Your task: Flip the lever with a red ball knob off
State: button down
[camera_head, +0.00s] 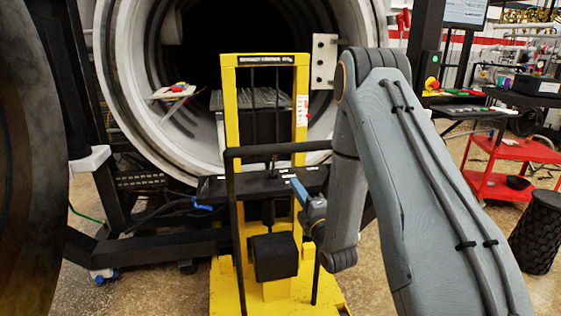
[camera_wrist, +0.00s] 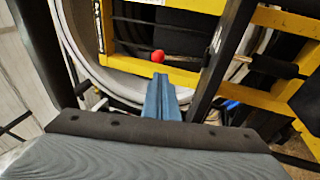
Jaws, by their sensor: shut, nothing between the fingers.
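The red ball knob (camera_wrist: 158,56) shows in the wrist view, just beyond my fingertips and close to the yellow frame. Its lever rod is hard to make out. My gripper (camera_wrist: 161,78) points toward the knob with its blue fingers together and nothing between them. I cannot tell whether the fingertips touch the knob; a small gap seems to show. In the head view, my gripper (camera_head: 297,186) is at the right side of the yellow lift frame, below its black handlebar.
The yellow lift (camera_head: 230,110) with its black handlebar (camera_head: 270,149) stands before the round furnace opening (camera_head: 112,85). A dark upright bar (camera_wrist: 222,65) runs close to the right of my fingers. A red cart (camera_head: 520,150) stands at the right.

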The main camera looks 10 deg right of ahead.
jog(key=shift+s+r, duration=0.1)
dwell(0.3)
jog(key=p, duration=0.3)
send_near(274, 160)
jog(key=w+r, duration=0.3)
jog(key=r, duration=0.2)
jog(key=shift+a+r, duration=0.3)
jog(key=shift+a, duration=0.05)
